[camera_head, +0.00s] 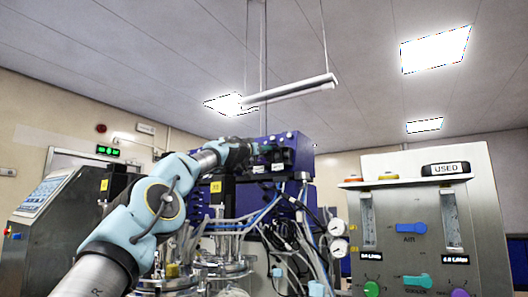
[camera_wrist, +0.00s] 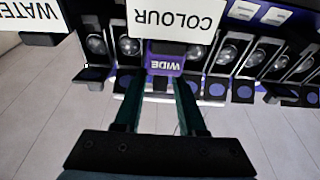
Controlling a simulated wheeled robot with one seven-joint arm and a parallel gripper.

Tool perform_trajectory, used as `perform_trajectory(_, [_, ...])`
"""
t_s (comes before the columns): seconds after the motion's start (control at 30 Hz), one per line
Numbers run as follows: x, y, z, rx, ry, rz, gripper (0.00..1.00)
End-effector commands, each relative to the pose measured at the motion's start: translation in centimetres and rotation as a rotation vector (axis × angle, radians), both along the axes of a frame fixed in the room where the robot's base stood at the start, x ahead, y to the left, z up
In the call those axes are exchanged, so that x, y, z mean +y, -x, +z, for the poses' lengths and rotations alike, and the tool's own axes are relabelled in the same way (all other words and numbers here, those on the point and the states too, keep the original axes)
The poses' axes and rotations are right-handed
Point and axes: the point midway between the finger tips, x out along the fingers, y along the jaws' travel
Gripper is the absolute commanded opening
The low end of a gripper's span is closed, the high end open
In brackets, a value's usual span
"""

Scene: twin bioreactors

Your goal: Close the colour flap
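The white COLOUR label (camera_wrist: 176,18) shows upside down at the top middle of the wrist view. Below it a purple block marked WIDE (camera_wrist: 165,64) lies between or just beyond my fingertips. My gripper (camera_wrist: 160,84) has its two dark green fingers apart, with floor visible between them; whether they touch the block I cannot tell. Which part is the colour flap is not clear, as the label and my fingers cover much there. In the head view my gripper is at the purple bioreactor unit (camera_head: 305,141), its fingers too small to make out.
A white WATER label (camera_wrist: 32,12) is at the wrist view's upper left. Round silver pump heads (camera_wrist: 96,44) and dark flaps with blue discs (camera_wrist: 217,90) line up on both sides. Tubes and steel vessels (camera_head: 225,268) crowd below.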

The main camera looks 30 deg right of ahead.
Motion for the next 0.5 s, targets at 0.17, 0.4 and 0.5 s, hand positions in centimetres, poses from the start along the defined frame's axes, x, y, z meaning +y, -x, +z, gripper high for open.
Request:
perform_trajectory(0.17, [0.03, 0.03, 0.05, 0.000, 0.000, 0.000, 0.50])
perform_trajectory(0.4, [0.20, 0.09, -0.17, 0.000, 0.000, 0.000, 0.50])
perform_trajectory(0.5, [0.67, 0.34, -0.53, 0.000, 0.000, 0.000, 0.50])
